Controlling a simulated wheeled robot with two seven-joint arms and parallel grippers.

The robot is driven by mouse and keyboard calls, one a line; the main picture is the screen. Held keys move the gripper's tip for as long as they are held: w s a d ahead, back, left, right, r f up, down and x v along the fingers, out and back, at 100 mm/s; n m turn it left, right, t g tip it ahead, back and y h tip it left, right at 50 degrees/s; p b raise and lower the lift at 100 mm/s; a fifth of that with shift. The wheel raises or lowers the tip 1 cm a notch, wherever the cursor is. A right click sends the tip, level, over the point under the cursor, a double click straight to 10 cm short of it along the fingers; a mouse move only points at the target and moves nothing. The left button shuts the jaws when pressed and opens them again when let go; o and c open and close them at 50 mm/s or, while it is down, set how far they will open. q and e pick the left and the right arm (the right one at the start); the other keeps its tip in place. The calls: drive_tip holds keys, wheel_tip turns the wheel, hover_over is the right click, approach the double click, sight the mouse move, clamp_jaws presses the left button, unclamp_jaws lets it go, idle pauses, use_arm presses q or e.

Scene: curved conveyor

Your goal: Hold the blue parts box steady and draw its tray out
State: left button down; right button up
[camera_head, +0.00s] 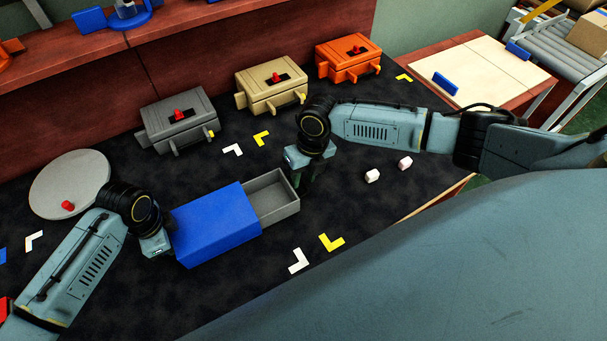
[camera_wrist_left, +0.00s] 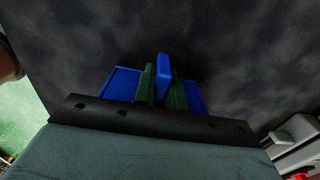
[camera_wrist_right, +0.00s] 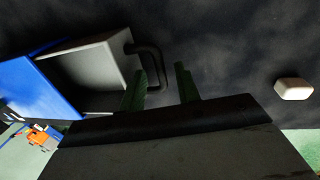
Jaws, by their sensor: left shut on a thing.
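The blue parts box (camera_head: 215,225) lies on the dark table with its grey tray (camera_head: 272,198) standing partly out of its right end. The tray looks empty where it shows. My left gripper (camera_head: 168,238) is at the box's left end, shut on a blue upright tab (camera_wrist_left: 163,75) in the left wrist view. My right gripper (camera_head: 298,178) is just off the tray's outer end. In the right wrist view its fingers (camera_wrist_right: 160,88) are apart, with the tray's dark handle (camera_wrist_right: 158,62) near and partly between them. Contact with the handle cannot be told.
Two small white blocks (camera_head: 372,176) (camera_head: 405,163) lie right of my right gripper. Grey (camera_head: 178,125), tan (camera_head: 270,88) and orange (camera_head: 348,58) boxes stand behind. A round grey plate (camera_head: 70,183) is at left. Table is clear in front of the tray, around the corner marks (camera_head: 331,242).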

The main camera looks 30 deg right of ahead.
wheel_tip(320, 180, up, 12)
drive_tip(key=d, duration=0.2)
drive_tip(key=shift+f, duration=0.1)
idle(0.3)
use_arm(q)
drive_tip(key=c, duration=1.4)
unclamp_jaws()
drive_tip(key=shift+o, duration=0.2)
